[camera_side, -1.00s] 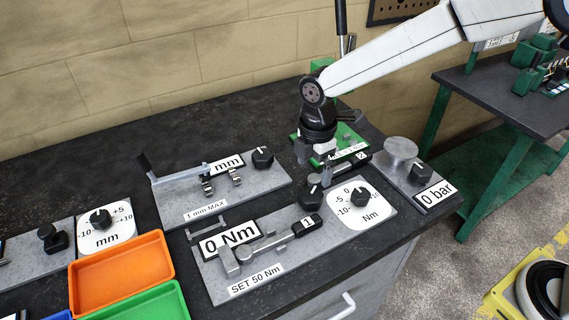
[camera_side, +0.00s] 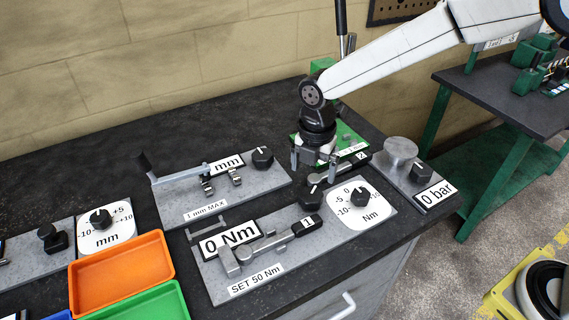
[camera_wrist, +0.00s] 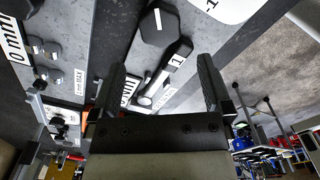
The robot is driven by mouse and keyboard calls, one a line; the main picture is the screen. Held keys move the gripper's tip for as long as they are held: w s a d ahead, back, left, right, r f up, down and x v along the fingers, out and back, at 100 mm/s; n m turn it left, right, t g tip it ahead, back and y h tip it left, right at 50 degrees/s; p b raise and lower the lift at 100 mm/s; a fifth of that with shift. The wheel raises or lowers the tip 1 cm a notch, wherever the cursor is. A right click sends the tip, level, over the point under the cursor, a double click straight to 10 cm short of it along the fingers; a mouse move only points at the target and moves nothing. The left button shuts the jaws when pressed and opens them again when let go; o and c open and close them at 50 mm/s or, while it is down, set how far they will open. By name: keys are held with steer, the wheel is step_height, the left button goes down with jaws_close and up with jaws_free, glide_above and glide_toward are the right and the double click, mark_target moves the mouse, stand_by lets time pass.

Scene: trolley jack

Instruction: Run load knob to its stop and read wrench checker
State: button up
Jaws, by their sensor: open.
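The wrench checker is a grey plate (camera_side: 213,276) with a "0 Nm" display (camera_side: 229,238) and a "SET 50 Nm" label. A wrench (camera_side: 262,247) marked 1 lies across it. A black knob (camera_side: 311,199) with a white pointer line stands by the handle end, probably the load knob; it also shows in the wrist view (camera_wrist: 153,30). A white Nm dial (camera_side: 343,211) with its own black knob (camera_side: 360,197) is to its right. My gripper (camera_side: 315,165) is open, pointing down, above and behind the pointer-line knob. Its two empty fingers (camera_wrist: 160,75) show apart in the wrist view.
A second wrench handle marked 2 (camera_side: 352,163) lies close behind the checker. A "0 bar" plate (camera_side: 433,194) with a round metal piece is to the right, a "mm" plate (camera_side: 190,213) to the left. Orange (camera_side: 122,272) and green (camera_side: 140,302) trays stand front left.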

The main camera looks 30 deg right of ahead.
mark_target(311, 194)
steer(key=shift+f, duration=0.1)
steer(key=shift+f, duration=3.8)
steer(key=c, duration=1.1)
steer(key=shift+m, duration=2.2)
